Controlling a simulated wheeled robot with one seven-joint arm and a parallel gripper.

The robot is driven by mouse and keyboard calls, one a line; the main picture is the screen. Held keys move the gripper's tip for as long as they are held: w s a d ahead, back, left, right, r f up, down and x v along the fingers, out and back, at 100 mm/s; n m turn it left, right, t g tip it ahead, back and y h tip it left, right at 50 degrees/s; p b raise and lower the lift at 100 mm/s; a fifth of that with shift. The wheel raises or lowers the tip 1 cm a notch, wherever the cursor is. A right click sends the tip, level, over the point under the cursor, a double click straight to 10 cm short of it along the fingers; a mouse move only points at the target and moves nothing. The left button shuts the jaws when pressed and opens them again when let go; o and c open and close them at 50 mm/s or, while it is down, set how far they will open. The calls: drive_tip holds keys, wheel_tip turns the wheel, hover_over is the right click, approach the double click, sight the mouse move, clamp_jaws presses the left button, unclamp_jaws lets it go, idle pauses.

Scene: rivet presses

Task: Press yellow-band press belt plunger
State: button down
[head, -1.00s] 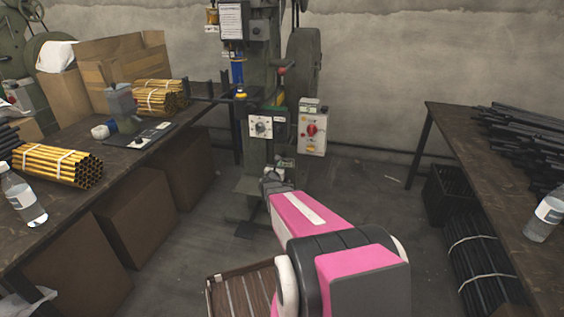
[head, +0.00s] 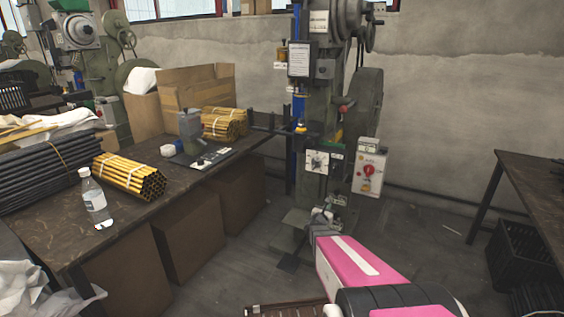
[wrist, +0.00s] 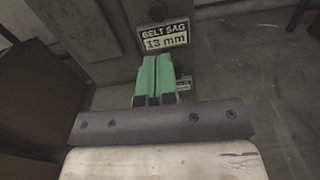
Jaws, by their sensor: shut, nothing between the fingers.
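The near press (head: 322,105) is a tall dark green machine against the wall, with a yellowish strip (head: 336,134) partly visible on its body. A label reading "BELT SAG 13 mm" (wrist: 165,37) is on its lower column in the wrist view. A small dark rounded part (wrist: 157,12) shows just above the label; I cannot tell if it is the plunger. My gripper (wrist: 157,75) has green fingers shut together and empty, in front of the column just below the label. In the head view my arm reaches the press's lower part, and the fingertips are not clear.
A workbench (head: 165,208) at left holds a bottle (head: 93,196), black rods (head: 45,172) and yellow tube bundles (head: 130,175). Another press (head: 88,50) stands far left. A control box (head: 369,172) is right of the column. A second table (head: 535,180) and crate (head: 520,255) are at right.

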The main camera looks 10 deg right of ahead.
drive_tip(key=s+r+m+g, duration=0.2)
drive_tip(key=s+m+g, duration=0.9)
drive_tip(key=s+m, duration=0.6)
drive_tip(key=s+a+m+g+y, duration=0.2)
drive_tip(key=s+a+m+y, duration=0.2)
drive_tip(key=a, duration=0.4)
drive_tip(key=s+a+r+m+g+y, duration=0.1)
drive_tip(key=s+a+m+y, duration=0.3)
drive_tip(key=a+m+y, duration=0.2)
drive_tip(key=shift+s+a+r+m+g, duration=0.2)
drive_tip(key=shift+a+m+g, duration=0.2)
drive_tip(key=shift+a+m, duration=0.5)
